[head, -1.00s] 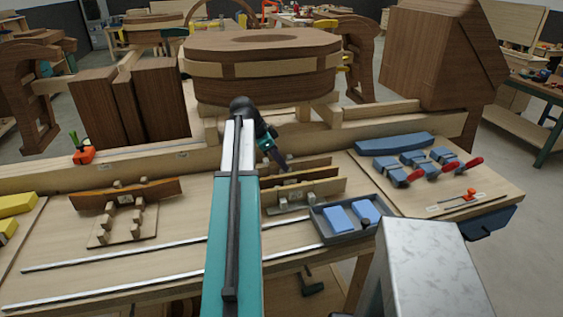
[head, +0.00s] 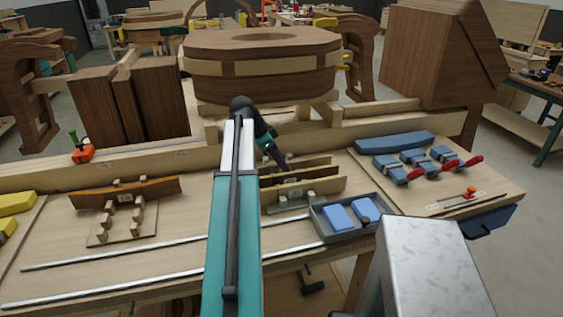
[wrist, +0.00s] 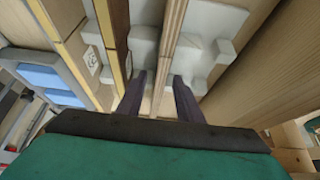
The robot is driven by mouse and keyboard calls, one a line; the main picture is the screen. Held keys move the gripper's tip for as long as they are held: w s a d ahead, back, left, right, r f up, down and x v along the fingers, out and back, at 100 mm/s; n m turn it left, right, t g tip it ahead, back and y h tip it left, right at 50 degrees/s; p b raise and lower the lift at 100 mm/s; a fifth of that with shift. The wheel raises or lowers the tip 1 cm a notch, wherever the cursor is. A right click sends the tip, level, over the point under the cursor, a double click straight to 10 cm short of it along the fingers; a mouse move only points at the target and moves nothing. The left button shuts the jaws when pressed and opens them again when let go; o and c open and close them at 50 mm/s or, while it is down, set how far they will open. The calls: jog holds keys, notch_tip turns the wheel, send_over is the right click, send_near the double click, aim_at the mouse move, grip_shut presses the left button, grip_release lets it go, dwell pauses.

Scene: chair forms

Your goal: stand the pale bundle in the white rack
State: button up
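The pale bundle (wrist: 174,45) is a thin layered strip with light wood faces. In the wrist view it stands on edge between raised blocks of the white rack (wrist: 207,22). In the head view my gripper (head: 281,164) is small, just above the boards. The bundle's bottom edge is hidden.
Dark boards with pale edges (wrist: 113,35) stand beside the bundle. A grey tray with blue blocks (head: 348,236) lies to the right, near blue clamps with red handles (head: 440,160). A second rack (head: 124,228) stands left. Metal rails cross the bench front.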

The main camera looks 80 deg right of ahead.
jog(key=shift+r, duration=0.1)
dwell(0.3)
jog(key=b+v, duration=0.3)
jog(key=v, duration=1)
jog(key=shift+w+r, duration=0.15)
jog(key=shift+r, duration=0.1)
dwell(0.3)
